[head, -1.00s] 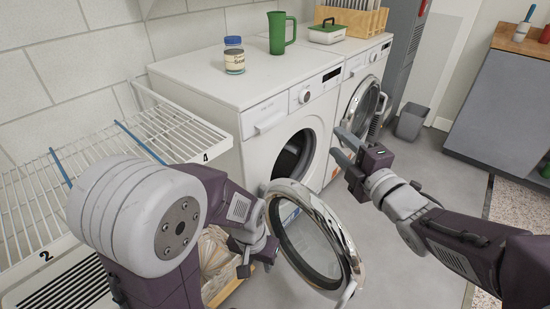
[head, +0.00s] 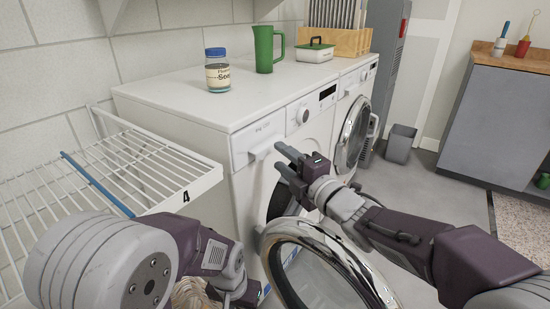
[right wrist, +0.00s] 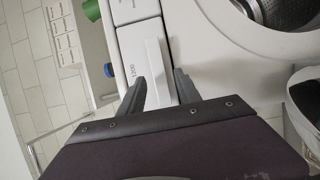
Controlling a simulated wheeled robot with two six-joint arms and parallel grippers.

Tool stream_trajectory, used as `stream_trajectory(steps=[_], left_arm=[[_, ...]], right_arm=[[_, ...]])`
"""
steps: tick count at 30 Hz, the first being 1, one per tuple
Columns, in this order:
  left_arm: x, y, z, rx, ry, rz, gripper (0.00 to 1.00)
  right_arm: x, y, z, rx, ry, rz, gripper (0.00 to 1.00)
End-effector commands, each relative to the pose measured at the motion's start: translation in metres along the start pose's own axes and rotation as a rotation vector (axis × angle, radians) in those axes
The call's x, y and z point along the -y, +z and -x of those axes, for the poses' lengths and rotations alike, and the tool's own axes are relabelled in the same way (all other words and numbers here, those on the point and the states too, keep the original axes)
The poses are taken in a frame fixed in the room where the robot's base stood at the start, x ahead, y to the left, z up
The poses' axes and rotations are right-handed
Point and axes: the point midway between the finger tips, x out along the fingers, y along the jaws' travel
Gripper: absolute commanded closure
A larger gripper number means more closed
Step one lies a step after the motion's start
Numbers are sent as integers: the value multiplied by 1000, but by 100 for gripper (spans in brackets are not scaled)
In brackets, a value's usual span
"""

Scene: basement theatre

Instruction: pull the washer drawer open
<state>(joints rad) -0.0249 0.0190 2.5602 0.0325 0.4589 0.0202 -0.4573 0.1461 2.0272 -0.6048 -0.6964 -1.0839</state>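The white washer (head: 210,115) stands with its round door (head: 325,262) swung open. Its drawer (head: 258,138) is at the upper left of the front and looks shut, with a protruding white handle. The drawer (right wrist: 136,40) also shows in the right wrist view. My right gripper (head: 281,157) is just in front of and below the drawer handle. In the right wrist view its two fingers (right wrist: 160,88) are apart, one on each side of the handle's near end; contact cannot be told. My left gripper (head: 243,290) is low beside the door, its fingers unclear.
A jar (head: 217,72), a green pitcher (head: 268,50) and a lidded box (head: 315,50) stand on the machines. A second machine with an open door (head: 352,133) is at the right. A white wire rack (head: 110,165) is at the left.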

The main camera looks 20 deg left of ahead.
Motion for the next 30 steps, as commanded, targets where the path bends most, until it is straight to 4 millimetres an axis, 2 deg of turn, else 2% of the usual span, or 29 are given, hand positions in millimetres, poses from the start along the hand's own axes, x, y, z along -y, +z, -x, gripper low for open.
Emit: stream_trajectory(steps=[3,6,15,16,18,20,30], left_arm=[[0,1,-8,0,0,0,61],[0,1,-10,0,0,0,61],[0,1,-10,0,0,0,61],[0,1,-10,0,0,0,61],[0,1,-10,0,0,0,61],[0,1,-10,0,0,0,61],[0,1,-10,0,0,0,61]], right_arm=[[2,0,-20,-1,1,0,60],[1,0,-30,0,1,-1,60],[0,0,-34,1,0,-1,60],[0,0,-34,1,0,-1,66],[0,0,-34,1,0,-1,85],[0,0,-34,1,0,0,100],[2,0,-34,1,-4,1,100]])
